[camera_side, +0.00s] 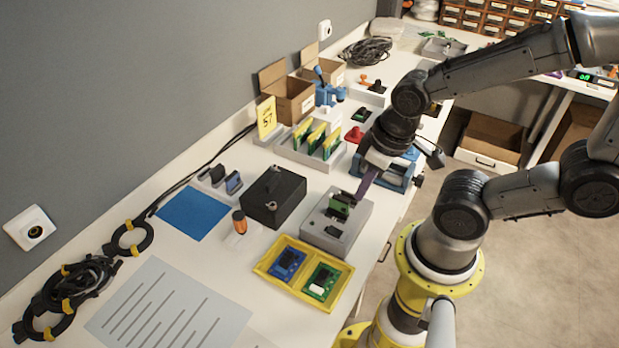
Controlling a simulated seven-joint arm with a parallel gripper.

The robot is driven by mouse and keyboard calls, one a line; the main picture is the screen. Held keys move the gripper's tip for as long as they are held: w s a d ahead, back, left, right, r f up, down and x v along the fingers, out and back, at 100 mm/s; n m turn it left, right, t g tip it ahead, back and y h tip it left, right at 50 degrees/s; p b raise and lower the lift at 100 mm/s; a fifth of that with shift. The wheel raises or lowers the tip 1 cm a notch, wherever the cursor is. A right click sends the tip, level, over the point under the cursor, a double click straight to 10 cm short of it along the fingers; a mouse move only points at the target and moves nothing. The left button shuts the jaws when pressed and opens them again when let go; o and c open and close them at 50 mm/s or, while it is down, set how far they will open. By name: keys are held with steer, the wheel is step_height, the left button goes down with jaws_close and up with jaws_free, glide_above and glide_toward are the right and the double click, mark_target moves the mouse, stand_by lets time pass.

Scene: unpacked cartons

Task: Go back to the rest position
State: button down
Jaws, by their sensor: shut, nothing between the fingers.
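My gripper (364,190) points down over the bench, with its purple fingers just above the back right edge of a grey fixture block (335,240). The fingers are shut with nothing visible between them. A green circuit board (340,205) sits on the fixture close to the fingertips. I cannot tell whether the fingers touch it. My wrist hides part of the blue device behind it.
A yellow tray (263,268) with blue and green boards lies in front of the fixture. A black box (275,222) stands to its left. A white rack (287,154) of yellow-green boards and a blue vise-like device (402,181) stand behind. Open cartons (290,106) line the wall.

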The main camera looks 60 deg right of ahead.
step_height(320, 180, up, 12)
steer(key=s+t, duration=0.1)
steer(key=t, duration=0.1)
steer(key=shift+t, duration=0.4)
steer(key=c, duration=1.6)
jaws_free()
steer(key=shift+r, duration=0.1)
